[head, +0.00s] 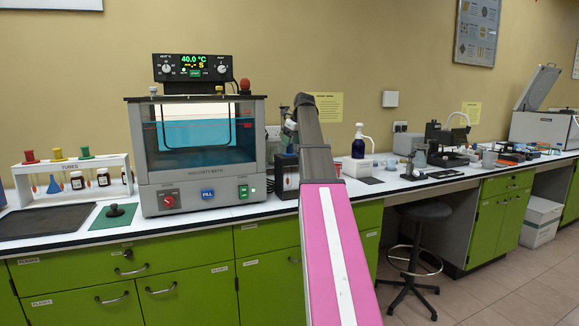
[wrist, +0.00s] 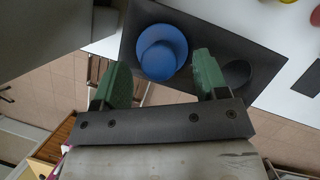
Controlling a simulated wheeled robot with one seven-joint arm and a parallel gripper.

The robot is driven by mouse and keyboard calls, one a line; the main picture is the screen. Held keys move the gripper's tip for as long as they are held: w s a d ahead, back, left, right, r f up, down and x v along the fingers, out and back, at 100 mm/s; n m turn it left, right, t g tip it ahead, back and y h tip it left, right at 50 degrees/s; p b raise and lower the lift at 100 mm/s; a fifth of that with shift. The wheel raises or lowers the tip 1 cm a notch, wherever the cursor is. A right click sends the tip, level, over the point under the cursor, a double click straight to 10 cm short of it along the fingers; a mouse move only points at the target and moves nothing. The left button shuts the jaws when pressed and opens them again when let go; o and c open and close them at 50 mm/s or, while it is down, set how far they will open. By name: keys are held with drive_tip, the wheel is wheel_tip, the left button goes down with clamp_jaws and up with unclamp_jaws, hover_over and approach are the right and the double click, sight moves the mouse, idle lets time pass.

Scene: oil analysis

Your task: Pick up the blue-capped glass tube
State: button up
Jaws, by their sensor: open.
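A round blue cap (wrist: 161,50) shows from above in the wrist view, over a dark block (wrist: 262,58). It appears to be the top of the blue-capped tube; the glass below it is hidden. My gripper (wrist: 162,78) is open and empty, with one green finger on each side of the cap's near edge. The cap lies mostly beyond the fingertips, and I cannot tell their height difference. In the head view my arm reaches to a dark stand (head: 287,172) right of the bath, and it hides much of that spot.
The viscosity bath (head: 203,195) stands just left of my arm. A white tube rack (head: 75,166) with red, yellow and green caps is at far left. A dark round opening (wrist: 237,73) lies beside the right finger.

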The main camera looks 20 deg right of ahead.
drive_tip(key=shift+x, duration=1.5)
clamp_jaws()
drive_tip(key=shift+r, duration=0.15)
